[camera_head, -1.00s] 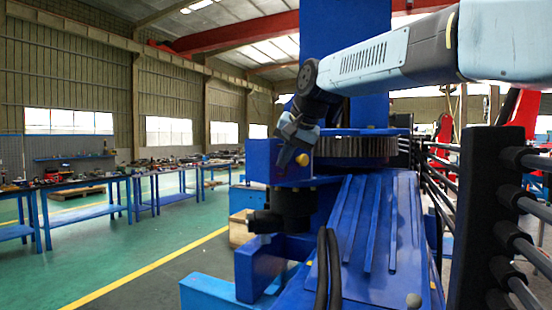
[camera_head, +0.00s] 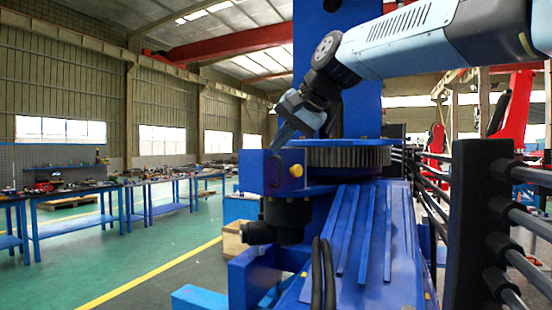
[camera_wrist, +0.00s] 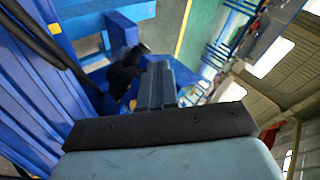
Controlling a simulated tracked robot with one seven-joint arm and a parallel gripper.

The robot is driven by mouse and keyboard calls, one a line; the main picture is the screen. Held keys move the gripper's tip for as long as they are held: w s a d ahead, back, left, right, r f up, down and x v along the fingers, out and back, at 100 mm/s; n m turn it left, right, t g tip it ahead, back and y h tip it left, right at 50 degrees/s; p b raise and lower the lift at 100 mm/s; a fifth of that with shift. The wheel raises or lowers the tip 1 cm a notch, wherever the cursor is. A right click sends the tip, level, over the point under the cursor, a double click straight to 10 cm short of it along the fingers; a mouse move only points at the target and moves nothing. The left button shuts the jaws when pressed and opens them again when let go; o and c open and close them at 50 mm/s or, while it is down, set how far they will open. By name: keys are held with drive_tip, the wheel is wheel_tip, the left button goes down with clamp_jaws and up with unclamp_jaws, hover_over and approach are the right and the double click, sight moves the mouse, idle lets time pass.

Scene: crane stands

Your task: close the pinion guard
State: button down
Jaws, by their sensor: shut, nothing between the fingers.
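The pinion guard appears to be the blue box-like housing (camera_head: 252,174) left of the large toothed ring gear (camera_head: 345,157). A yellow knob (camera_head: 296,170) sticks out of its near face. Whether the guard stands open or closed is hard to tell. My gripper (camera_head: 277,147) is shut and empty, pointing down at the upper edge of the housing, left of and above the knob. Contact cannot be judged.
A black cylindrical motor (camera_head: 285,213) hangs under the housing. Black hoses (camera_head: 322,270) run over the ribbed blue deck (camera_head: 365,235). A blue column (camera_head: 335,60) rises behind. Black posts with rails (camera_head: 475,215) stand at right. Green floor is clear at left, before workbenches (camera_head: 80,195).

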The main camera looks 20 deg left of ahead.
drive_tip(key=y, duration=0.1)
drive_tip(key=m+t+y, duration=0.3)
drive_tip(key=m+t, duration=0.1)
drive_tip(key=m, duration=0.3)
approach(266, 165)
drive_tip(key=x, duration=0.5)
drive_tip(key=shift+f, duration=0.3)
drive_tip(key=shift+w+a, duration=0.3)
drive_tip(key=shift+a, duration=0.3)
drive_tip(key=shift+w, duration=0.15)
